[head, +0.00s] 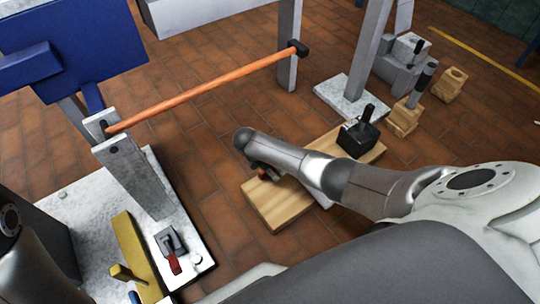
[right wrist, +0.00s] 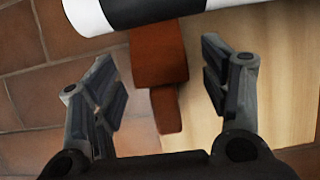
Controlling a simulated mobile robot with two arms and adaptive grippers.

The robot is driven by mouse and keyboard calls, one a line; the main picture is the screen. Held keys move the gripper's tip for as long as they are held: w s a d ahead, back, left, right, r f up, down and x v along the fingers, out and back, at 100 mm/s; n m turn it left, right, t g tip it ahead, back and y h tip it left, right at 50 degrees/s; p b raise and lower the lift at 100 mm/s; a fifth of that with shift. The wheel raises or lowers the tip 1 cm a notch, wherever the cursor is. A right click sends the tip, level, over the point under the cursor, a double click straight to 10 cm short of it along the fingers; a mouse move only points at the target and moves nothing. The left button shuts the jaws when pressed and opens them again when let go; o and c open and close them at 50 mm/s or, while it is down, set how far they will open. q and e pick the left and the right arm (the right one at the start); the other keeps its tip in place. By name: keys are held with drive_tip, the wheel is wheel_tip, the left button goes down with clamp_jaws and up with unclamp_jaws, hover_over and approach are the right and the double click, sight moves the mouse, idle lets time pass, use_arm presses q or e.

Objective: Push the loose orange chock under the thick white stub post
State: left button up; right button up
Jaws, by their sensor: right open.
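In the right wrist view the orange chock (right wrist: 158,52) is a brown-orange block with a narrower tail (right wrist: 165,110) toward me, on a pale wooden board (right wrist: 265,85). Its far end meets the lower edge of the thick white post (right wrist: 88,14), which has a black band; I cannot tell how far under it reaches. My right gripper (right wrist: 157,65) is open, with one finger on each side of the chock and visible gaps. In the head view my right arm hides most of this; a little orange of the chock (head: 262,173) shows. My left gripper is not in view.
The wooden board (head: 275,208) lies on brick-tiled floor and carries a black block with a handle (head: 360,132). An orange bar (head: 205,90) spans two grey posts. A pale plate (head: 190,225) with a red-handled clamp (head: 173,250) is at lower left. Wooden blocks stand upper right.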

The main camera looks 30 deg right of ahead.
drive_tip(key=v, duration=1.2)
drive_tip(key=shift+s, duration=0.1)
idle(0.4)
